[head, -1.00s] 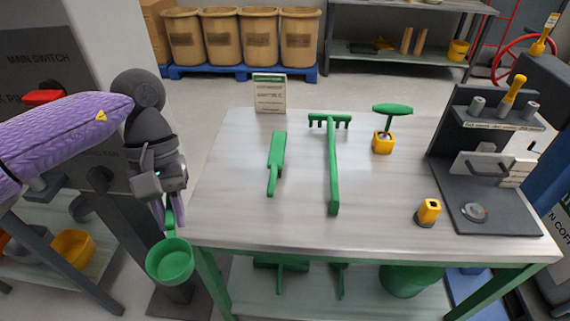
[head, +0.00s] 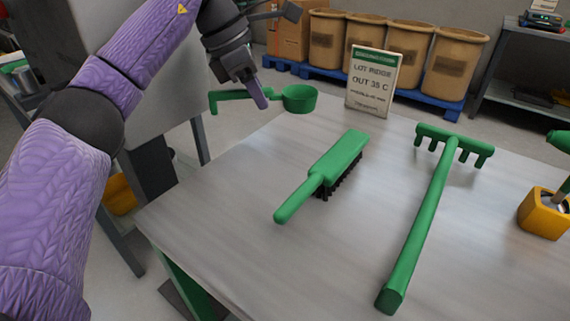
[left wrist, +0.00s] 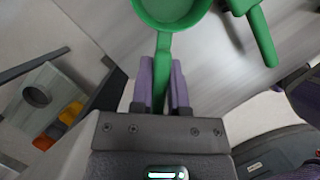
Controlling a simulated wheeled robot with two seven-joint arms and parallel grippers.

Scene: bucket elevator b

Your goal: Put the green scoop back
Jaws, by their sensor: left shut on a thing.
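The green scoop (head: 299,98) has a round cup and a long handle with a hooked end. My left gripper (head: 262,98) is shut on its handle and holds it in the air near the table's far left edge. In the left wrist view the scoop's cup (left wrist: 172,10) is at the top, and its handle runs down between the purple fingers of my left gripper (left wrist: 163,85). My right gripper is not in view.
A green brush (head: 325,172) and a green rake (head: 425,220) lie on the metal table (head: 240,230). A small sign (head: 374,80) stands at the back edge. A yellow holder (head: 544,213) stands at the right. Bare tabletop lies left of the brush.

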